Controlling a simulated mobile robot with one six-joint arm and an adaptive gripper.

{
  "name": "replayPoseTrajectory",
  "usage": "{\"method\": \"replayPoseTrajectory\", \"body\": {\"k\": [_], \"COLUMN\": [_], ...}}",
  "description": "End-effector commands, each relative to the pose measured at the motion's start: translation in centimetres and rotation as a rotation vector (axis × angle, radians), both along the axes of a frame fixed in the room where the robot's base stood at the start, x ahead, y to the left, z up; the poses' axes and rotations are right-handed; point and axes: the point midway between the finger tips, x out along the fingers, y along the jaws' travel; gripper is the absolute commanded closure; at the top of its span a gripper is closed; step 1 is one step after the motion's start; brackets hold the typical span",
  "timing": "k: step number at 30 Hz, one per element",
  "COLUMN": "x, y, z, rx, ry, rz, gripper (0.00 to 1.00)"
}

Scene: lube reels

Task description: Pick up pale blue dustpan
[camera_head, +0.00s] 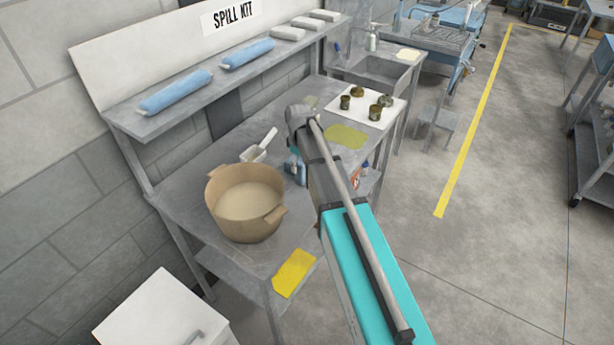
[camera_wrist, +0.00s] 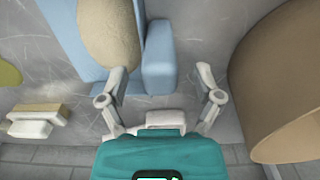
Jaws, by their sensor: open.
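The pale blue dustpan (camera_wrist: 160,65) lies on the bench in the wrist view, running up out of the top edge. A speckled beige rounded mass (camera_wrist: 108,30) covers part of it; I cannot tell what it is. My gripper (camera_wrist: 162,78) is open and empty, its fingers spread. The left finger overlaps the picture of the blue part, and the right finger is over bare bench. I cannot tell the height between them. In the head view a small blue part (camera_head: 295,170) shows beside my arm, which hides the rest and my fingers.
A tan tub (camera_head: 245,205) stands close by, at the right in the wrist view (camera_wrist: 290,80). A green patch (camera_head: 346,136) and a white mat (camera_head: 372,121) with small jars lie farther along. A shelf (camera_head: 170,120) overhangs the back.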

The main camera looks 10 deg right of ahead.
Motion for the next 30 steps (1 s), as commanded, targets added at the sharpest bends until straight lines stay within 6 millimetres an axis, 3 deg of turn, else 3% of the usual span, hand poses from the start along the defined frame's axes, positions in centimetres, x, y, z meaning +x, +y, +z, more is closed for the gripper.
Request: {"method": "replayPoseTrajectory", "body": {"k": [23, 30], "x": [0.01, 0.00], "y": [0.01, 0.00], "z": [-0.67, -0.67], "rx": [0.000, 0.000], "ry": [0.000, 0.000], "rz": [0.000, 0.000], "gripper": [0.17, 0.62]}}
